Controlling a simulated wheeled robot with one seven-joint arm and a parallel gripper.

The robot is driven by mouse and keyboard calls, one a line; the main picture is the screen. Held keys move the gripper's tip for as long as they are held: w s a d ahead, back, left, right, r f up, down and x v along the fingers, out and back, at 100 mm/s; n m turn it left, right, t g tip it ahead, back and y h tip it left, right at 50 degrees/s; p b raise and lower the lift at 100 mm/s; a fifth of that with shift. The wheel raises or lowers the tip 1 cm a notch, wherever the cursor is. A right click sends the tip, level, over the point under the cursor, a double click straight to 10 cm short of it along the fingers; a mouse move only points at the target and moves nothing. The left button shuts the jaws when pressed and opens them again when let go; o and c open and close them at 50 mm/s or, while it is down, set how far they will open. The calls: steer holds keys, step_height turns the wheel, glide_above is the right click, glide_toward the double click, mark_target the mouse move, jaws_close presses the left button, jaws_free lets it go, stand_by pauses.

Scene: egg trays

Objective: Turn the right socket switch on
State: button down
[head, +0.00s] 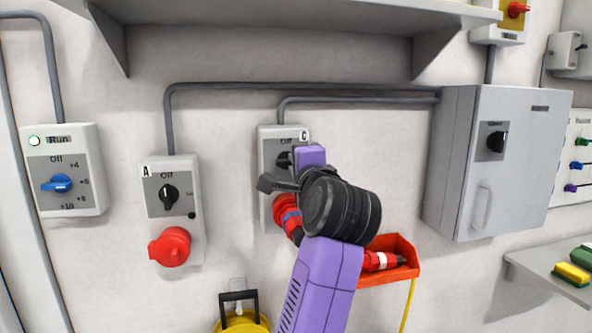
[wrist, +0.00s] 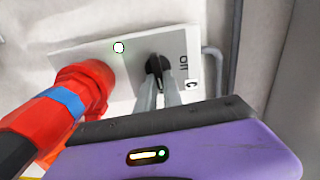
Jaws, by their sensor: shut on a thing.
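The right socket box (head: 266,142), a grey box marked C, is on the wall, partly hidden by my arm in the head view. Its black rotary switch (wrist: 154,66) shows in the wrist view between my fingertips, beside the "Off" mark. My gripper (wrist: 160,90) is shut on this switch. A red plug with a blue band (wrist: 62,103) sits at the box's socket, left of my fingers in the wrist view.
A left socket box (head: 185,215) marked A has its own black switch and red socket. A "Run" box (head: 88,200) with a blue knob is far left. A red holder (head: 400,276) hangs below right, and a grey cabinet (head: 460,190) stands right. A shelf (head: 270,12) is above.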

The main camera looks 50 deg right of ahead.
steer(key=shift+f+m, duration=0.15)
steer(key=shift+m, duration=0.25)
steer(key=c, duration=1.5)
jaws_free()
steer(key=shift+s, duration=0.1)
steer(key=b+v, duration=0.1)
steer(key=v, duration=0.6)
steer(key=shift+s+a, duration=0.25)
steer(key=shift+s, duration=0.05)
